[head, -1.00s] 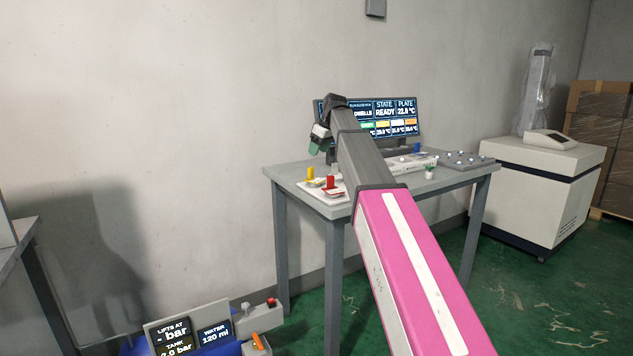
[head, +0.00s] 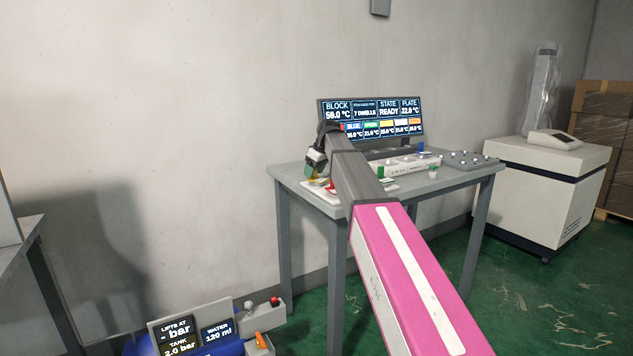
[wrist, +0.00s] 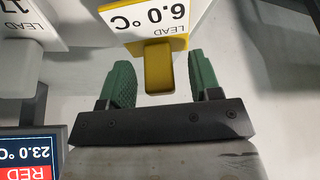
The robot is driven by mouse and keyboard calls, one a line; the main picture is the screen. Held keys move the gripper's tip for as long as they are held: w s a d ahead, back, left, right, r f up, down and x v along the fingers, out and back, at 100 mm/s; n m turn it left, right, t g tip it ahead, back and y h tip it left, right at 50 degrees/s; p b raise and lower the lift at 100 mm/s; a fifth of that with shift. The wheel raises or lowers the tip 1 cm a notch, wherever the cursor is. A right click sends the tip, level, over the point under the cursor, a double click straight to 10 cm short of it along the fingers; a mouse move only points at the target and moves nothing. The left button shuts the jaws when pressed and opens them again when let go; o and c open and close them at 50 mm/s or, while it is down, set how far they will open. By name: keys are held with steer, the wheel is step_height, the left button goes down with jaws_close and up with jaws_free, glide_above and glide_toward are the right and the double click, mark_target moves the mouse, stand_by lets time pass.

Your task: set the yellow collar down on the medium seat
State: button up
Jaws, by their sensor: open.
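A yellow piece (wrist: 158,70) with a white label reading "6.0 °C LEAD" lies between the two green fingers of my gripper (wrist: 158,62) in the wrist view. Gaps show on both sides of it, so the open fingers do not grip it. I cannot confirm a collar shape. In the head view my gripper (head: 314,168) is low over the table's left end, where a bit of yellow (head: 314,178) shows just below it, largely hidden. I cannot make out which thing is the medium seat.
The grey table (head: 290,178) carries a red piece (head: 332,187) near my gripper, a pale unit (head: 400,164) and a plate with several pegs (head: 468,159). A screen (head: 370,108) stands behind. A panel reading "RED 23.0 °C" (wrist: 30,155) shows lower left in the wrist view.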

jaws_close()
steer(key=shift+r, duration=0.1)
